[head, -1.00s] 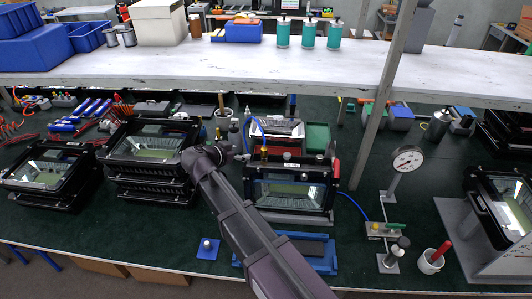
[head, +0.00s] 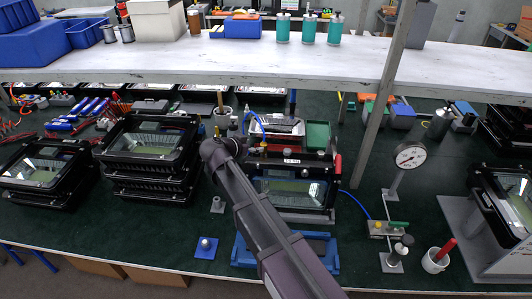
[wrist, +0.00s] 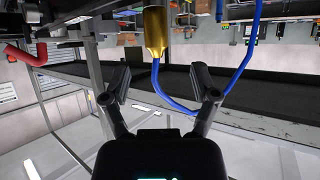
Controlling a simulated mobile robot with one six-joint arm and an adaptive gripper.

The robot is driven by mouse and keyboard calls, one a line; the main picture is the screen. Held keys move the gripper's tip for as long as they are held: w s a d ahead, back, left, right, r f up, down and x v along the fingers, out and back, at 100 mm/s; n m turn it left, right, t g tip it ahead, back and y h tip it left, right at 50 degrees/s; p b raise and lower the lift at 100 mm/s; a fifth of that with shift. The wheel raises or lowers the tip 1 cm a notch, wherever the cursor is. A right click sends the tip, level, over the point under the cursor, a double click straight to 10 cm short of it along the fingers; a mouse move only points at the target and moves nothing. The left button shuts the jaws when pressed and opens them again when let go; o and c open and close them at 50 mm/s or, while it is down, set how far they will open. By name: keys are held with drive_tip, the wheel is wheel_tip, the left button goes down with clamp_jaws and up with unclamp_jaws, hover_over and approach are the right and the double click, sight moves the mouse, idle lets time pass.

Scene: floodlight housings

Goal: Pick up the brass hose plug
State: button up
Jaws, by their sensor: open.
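In the head view, a small brass piece (head: 264,147) and the blue hose (head: 256,121) show at the top of the central floodlight housing (head: 290,190). My wrist is just left of this housing, and the arm hides my fingers there.
A stack of black housings (head: 147,160) stands left of my arm. A pressure gauge (head: 410,155) on a post is to the right. A white shelf (head: 300,68) on an upright runs above the bench. A red handle (wrist: 27,53) shows left in the wrist view.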

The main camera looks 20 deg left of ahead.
sight(261, 145)
drive_tip(key=shift+w+d+f, duration=0.15)
drive_tip(key=shift+w+f, duration=0.15)
drive_tip(key=shift+w, duration=0.15)
drive_tip(key=shift+b+x, duration=1.35)
drive_tip(key=shift+x, duration=1.25)
drive_tip(key=shift+d, duration=0.15)
drive_tip(key=shift+s, duration=0.1)
clamp_jaws()
